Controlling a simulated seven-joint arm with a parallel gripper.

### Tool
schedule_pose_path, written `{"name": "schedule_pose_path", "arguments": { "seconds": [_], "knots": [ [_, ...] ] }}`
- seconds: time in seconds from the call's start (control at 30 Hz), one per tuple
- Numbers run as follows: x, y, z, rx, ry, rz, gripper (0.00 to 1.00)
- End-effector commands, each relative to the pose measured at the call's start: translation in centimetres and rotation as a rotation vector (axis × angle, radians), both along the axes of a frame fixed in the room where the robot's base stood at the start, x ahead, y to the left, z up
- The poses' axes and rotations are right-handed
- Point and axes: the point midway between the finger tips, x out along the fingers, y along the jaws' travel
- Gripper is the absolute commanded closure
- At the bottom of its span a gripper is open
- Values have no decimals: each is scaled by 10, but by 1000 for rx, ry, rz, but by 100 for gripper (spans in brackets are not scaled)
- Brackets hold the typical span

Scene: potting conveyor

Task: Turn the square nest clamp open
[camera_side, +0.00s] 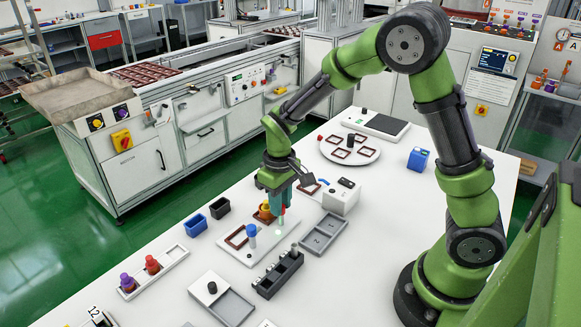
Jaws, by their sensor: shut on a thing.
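A white plate (262,252) on the bench carries a brown square frame (236,239), which I take for the square nest. A blue-topped white post (251,234) stands upright just right of the frame. An orange and brown piece (265,212) sits behind it. My gripper (281,208) points down over the plate's back right part, right of the orange piece. It is shut on what looks like a slim red-topped post (282,213). The fingers hide most of that post, and I cannot tell whether it is the clamp or which way the clamp is turned.
A black block with several sockets (279,274) stands close in front of the plate. A grey two-part tray (323,235) and a white box (341,198) lie to the right. Blue (195,226) and black (220,208) bins stand left.

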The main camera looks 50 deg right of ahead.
Motion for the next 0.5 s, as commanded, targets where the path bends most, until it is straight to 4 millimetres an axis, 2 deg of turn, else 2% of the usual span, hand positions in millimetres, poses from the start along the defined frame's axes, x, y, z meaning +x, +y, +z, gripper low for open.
{"name": "schedule_pose_path", "arguments": {
  "seconds": [0.27, 0.5],
  "knots": [
    [0, 0, 1, 0, -1, -115, 100],
    [0, 0, 1, 0, -1, -316, 100]
  ]
}}
